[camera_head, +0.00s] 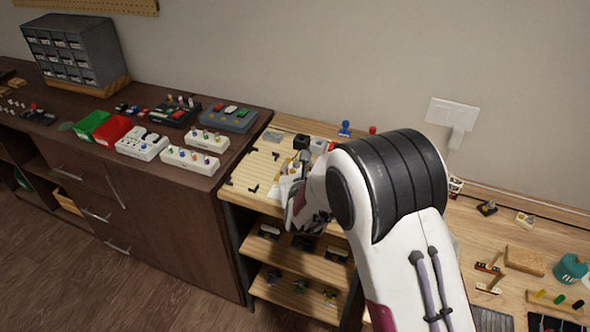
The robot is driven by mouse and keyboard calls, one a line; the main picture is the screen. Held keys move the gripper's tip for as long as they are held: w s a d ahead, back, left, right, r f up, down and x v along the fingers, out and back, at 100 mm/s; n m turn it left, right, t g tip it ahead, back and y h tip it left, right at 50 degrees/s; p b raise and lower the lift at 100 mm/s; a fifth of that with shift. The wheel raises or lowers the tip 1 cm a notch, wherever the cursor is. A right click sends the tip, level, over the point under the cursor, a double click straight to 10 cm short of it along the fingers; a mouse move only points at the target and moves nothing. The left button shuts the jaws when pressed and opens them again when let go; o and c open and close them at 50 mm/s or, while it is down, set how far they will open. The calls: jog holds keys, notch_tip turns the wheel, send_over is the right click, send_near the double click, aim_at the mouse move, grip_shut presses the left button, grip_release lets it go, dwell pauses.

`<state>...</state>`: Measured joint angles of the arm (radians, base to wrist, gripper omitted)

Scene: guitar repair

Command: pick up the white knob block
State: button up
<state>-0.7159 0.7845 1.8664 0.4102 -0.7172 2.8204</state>
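Several white blocks with small knobs sit on the dark cabinet: a larger one (141,146), one with coloured knobs behind it (208,142), and a long one in front (190,162). A small pale block (318,146) stands on the wooden bench behind my gripper; I cannot tell whether it has a knob, or which block is the task's one. My gripper (296,190) points down over the left part of the wooden bench, to the right of the cabinet blocks. My arm hides much of it, so its fingers and anything between them are unclear.
A small black block (301,142) and a blue piece (345,128) stand near my gripper. Green (91,123) and red (114,130) bins and a grey drawer unit (74,50) are on the dark cabinet. Shelves (300,263) with small parts lie below the bench.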

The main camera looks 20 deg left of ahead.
aim_at(296, 162)
jog(key=shift+w+a+f, duration=0.45)
jog(key=shift+w+f, duration=0.05)
jog(key=shift+w, duration=0.1)
jog(key=shift+x, duration=1.05)
jog(key=shift+r, duration=0.1)
grip_shut()
